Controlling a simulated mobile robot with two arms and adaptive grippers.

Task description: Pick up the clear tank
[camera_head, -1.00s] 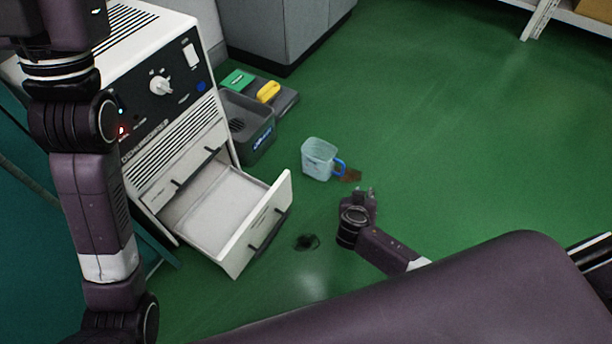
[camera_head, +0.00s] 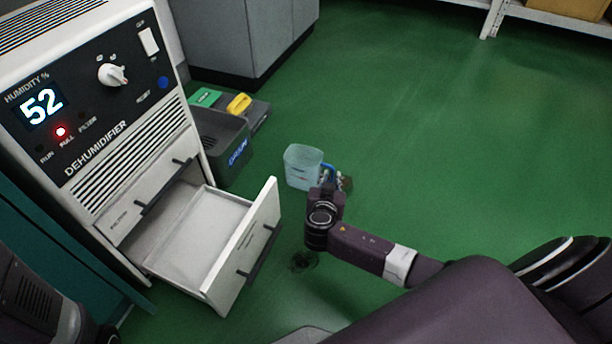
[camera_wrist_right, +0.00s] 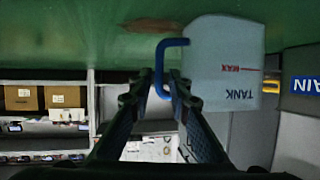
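The clear tank (camera_head: 302,168), a pale translucent jug with a blue handle (camera_head: 328,172), stands on the green floor in the head view. In the right wrist view the tank (camera_wrist_right: 222,62) appears turned, with "TANK" and "MAX" on its wall. My right gripper (camera_wrist_right: 164,76) is open, and the upright bar of the blue handle (camera_wrist_right: 160,68) shows between its fingertips. I cannot tell whether the fingers touch it. In the head view the right gripper (camera_head: 328,183) is at the handle side of the tank. My left gripper is not in view.
The dehumidifier (camera_head: 95,120) reads 52 with a red light lit; its drawer (camera_head: 245,245) is pulled out. A dark patch (camera_head: 303,261) lies on the floor. The floor to the right is clear.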

